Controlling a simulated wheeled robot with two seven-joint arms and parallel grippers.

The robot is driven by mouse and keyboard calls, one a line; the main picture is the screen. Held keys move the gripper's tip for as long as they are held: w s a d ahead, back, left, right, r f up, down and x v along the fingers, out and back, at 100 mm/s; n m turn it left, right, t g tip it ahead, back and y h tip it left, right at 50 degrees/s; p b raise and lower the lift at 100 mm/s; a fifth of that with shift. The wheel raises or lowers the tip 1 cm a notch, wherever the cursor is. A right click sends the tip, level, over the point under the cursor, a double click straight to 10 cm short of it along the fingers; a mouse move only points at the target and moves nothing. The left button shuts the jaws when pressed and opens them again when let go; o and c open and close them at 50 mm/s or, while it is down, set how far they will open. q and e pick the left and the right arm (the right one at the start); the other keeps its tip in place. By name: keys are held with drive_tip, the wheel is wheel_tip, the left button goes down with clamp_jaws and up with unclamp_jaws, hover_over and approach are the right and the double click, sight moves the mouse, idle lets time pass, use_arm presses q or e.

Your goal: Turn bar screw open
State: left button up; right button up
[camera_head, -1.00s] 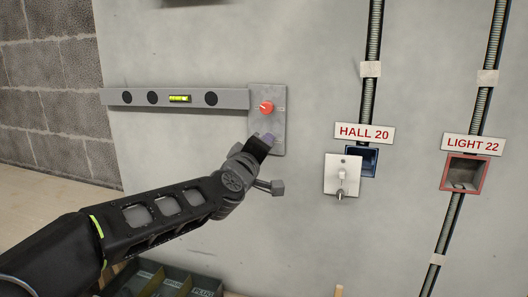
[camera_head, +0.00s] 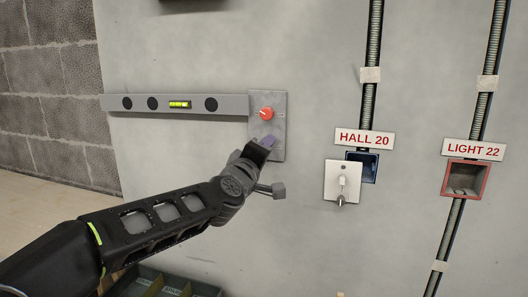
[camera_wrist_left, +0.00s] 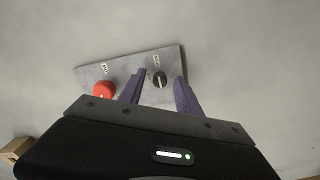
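A grey plate (camera_head: 281,103) is on the wall at the right end of a spirit-level bar (camera_head: 225,103). Each knob has a small label, too blurred for me to read surely; I cannot tell which one is the bar screw. My left gripper (camera_head: 267,143) is at the plate's lower part and hides the black knob in the head view. In the left wrist view its purple fingers (camera_wrist_left: 159,92) are apart, one on each side of the black knob. Contact cannot be told. My right gripper is not in view.
A white switch plate (camera_head: 342,180) hangs by a blue wall box (camera_head: 369,167) under the HALL 20 sign (camera_head: 364,138). A red-rimmed box (camera_head: 466,179) is under the LIGHT 22 sign (camera_head: 474,149). Conduits run up the wall. A divided tray (camera_head: 165,285) is below my arm.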

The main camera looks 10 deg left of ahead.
use_arm(q)
drive_tip(key=shift+s, duration=0.1)
drive_tip(key=s, duration=0.7)
drive_tip(key=shift+s+a, duration=0.25)
drive_tip(key=shift+s, duration=0.05)
